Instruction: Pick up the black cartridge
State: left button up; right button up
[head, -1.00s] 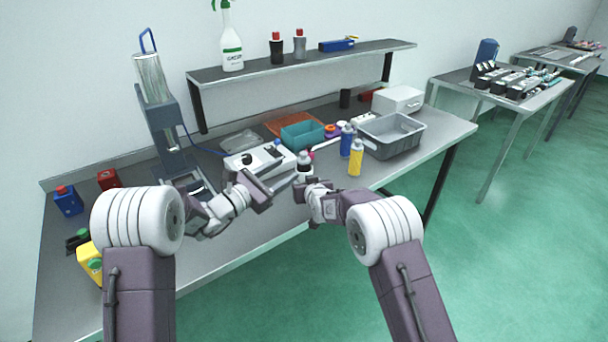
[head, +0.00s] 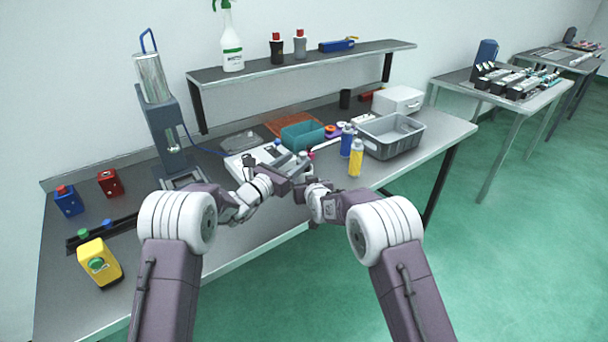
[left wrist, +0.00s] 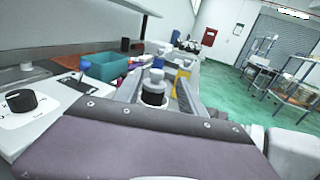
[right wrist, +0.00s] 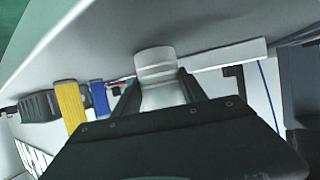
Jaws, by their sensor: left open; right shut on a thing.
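The black cartridge has a black band and a pale cap in the left wrist view (left wrist: 153,92). In the right wrist view a pale silver, rounded part of it (right wrist: 158,72) stands between the fingers. My right gripper (head: 309,183) is shut on it and holds it above the table. My left gripper (head: 297,170) is open, with one finger on each side of the cartridge in the left wrist view; contact cannot be told. In the head view the left gripper hides most of the cartridge.
A white device with a black knob (left wrist: 20,100) lies left of the grippers. Blue (head: 347,139) and yellow (head: 356,162) bottles stand to the right, before a grey bin (head: 400,150). A teal bin (head: 302,135) is behind.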

pick_arm(q)
jog(key=x, duration=0.3)
jog(key=shift+a+f, duration=0.1)
grip_shut()
jog(key=shift+a, duration=0.1)
dwell(1.2)
